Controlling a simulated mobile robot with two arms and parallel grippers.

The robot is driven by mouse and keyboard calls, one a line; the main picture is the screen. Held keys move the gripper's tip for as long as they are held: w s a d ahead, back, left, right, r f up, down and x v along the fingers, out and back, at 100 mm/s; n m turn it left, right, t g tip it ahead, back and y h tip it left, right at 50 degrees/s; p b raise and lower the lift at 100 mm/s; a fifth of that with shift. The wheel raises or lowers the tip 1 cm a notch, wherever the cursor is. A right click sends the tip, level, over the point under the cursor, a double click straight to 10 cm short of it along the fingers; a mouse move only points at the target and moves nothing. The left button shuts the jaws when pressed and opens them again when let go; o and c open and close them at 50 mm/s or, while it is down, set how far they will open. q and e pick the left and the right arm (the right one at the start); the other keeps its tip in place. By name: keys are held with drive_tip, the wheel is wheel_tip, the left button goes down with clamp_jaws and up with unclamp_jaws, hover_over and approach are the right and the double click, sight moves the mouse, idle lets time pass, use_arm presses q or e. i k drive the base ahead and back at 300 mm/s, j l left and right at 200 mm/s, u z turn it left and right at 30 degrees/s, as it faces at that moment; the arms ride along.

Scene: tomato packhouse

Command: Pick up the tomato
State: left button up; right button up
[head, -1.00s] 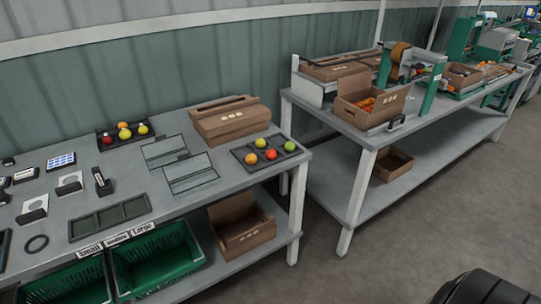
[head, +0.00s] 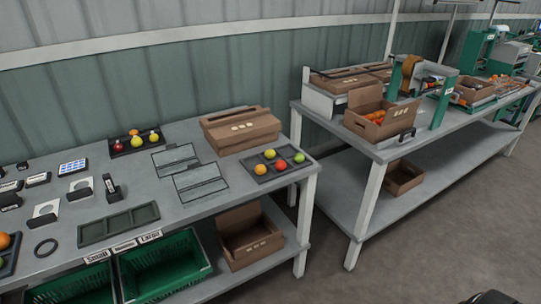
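Several round tomatoes are in view, and I cannot tell which one the task means. A dark tray (head: 283,176) at the near table's right end holds a red tomato (head: 281,166), an orange one (head: 260,170) and two yellow-green ones (head: 270,154). A second dark tray (head: 117,154) at the back holds a red tomato (head: 118,147), an orange-red one (head: 134,132) and two yellow ones (head: 137,142). At the left edge, an orange tomato (head: 4,240) sits on a cut-off tray. Neither gripper is in view.
Green crates (head: 162,268) and an open box (head: 248,243) stand below. A floor gap separates the second table (head: 371,200).

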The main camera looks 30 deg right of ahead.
sight(269, 154)
drive_tip(key=i+j+u, duration=0.5)
drive_tip(key=i, duration=0.4)
